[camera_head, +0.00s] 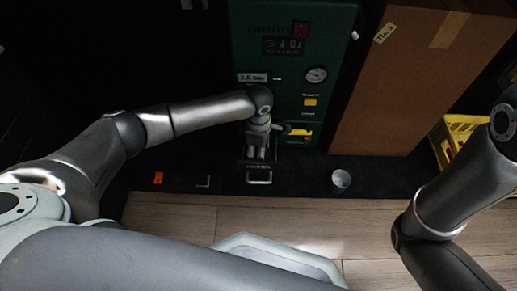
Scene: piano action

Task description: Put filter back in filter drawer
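A dark green machine (285,60) stands at the back with a gauge, labels and a yellow part low on its front. At its foot a narrow drawer, which looks like the filter drawer (259,177), sticks out towards me with a metal handle. My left gripper (258,152) points down at the drawer, at or just above its opening. The gripper is small and dark here, so its finger opening and any filter between the fingers cannot be made out. I cannot pick out the filter for certain. My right arm is at the right, its gripper out of view.
A small round grey object (341,179) sits on the dark strip right of the drawer. A tall brown cardboard box (405,85) stands right of the machine, with a yellow crate (450,135) beyond it. The wooden floor (330,215) in front is partly clear.

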